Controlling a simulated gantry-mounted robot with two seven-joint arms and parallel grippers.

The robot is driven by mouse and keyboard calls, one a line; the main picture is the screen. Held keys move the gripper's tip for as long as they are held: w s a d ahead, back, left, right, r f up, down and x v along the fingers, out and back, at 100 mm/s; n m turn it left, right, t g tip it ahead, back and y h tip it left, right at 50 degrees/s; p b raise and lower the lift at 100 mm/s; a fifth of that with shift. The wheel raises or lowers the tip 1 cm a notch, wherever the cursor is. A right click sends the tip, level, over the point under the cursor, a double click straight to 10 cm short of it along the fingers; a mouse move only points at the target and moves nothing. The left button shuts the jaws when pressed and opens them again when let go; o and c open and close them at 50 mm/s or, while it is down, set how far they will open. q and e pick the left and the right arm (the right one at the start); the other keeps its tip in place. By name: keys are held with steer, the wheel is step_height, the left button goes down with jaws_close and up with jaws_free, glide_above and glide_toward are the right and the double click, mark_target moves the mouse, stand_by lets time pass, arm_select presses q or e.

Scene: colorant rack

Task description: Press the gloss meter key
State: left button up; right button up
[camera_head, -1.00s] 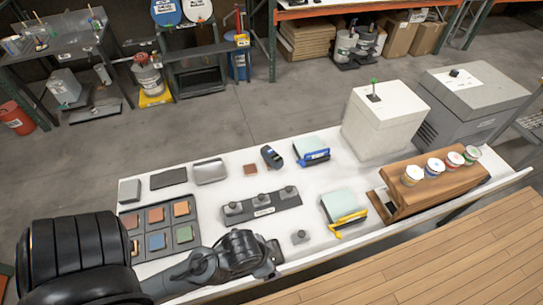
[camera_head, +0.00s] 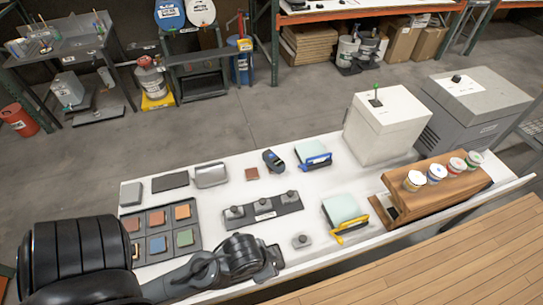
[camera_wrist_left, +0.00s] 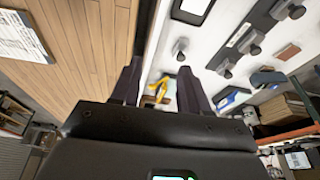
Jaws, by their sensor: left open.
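A small dark handheld device with a screen (camera_head: 273,160), which looks like the gloss meter, lies on the white table between a reddish-brown chip and a blue-handled pad. Its key is too small to make out. My left gripper (camera_head: 272,262) is low over the table's front edge, well short of the device and apart from it. In the left wrist view, its two dark fingers (camera_wrist_left: 158,90) are spread with nothing held between them. A dark block (camera_wrist_left: 267,78) at the right of that view may be the same device. My right gripper is not in view.
A dark bar with several knobs (camera_head: 263,207) lies between my left gripper and the device. A small knobbed weight (camera_head: 301,241), a yellow-handled pad (camera_head: 343,211), a tray of colour chips (camera_head: 162,262) and a wooden rack with pots (camera_head: 400,208) stand around. A white box (camera_head: 383,130) stands behind.

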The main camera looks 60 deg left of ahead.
arm_select(q)
jaws_close()
stand_by(1.3)
